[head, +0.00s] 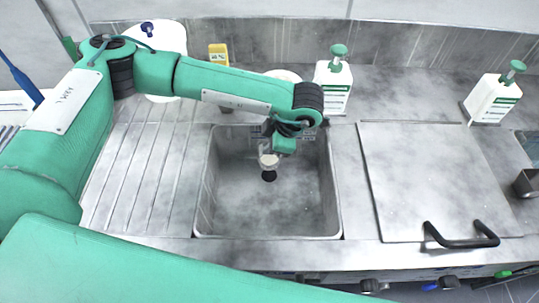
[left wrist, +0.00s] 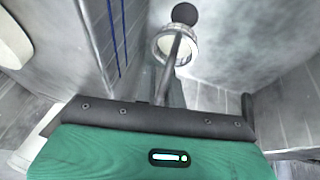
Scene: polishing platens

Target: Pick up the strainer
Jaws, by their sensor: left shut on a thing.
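The strainer (head: 268,161) is a small round piece with a pale rim, held over the sink (head: 225,205) just above the dark drain hole (head: 269,176). My left gripper (head: 270,148) reaches down into the sink from above and is shut on the strainer. In the left wrist view the strainer's round rim (left wrist: 163,44) shows beyond the gripper's dark edge, with a thin grey rod running to it. The drain hole (left wrist: 185,13) lies just past it. The fingertips are small and partly hidden in the head view. My right gripper is not in view.
Two white bottles with green pumps (head: 334,84) (head: 493,97) stand behind the sink and to the right. A yellow bottle (head: 218,54) stands at the back. A flat metal lid (head: 430,175) with a black handle (head: 462,240) lies to the right. The ribbed drainboard (head: 145,190) at left is clear.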

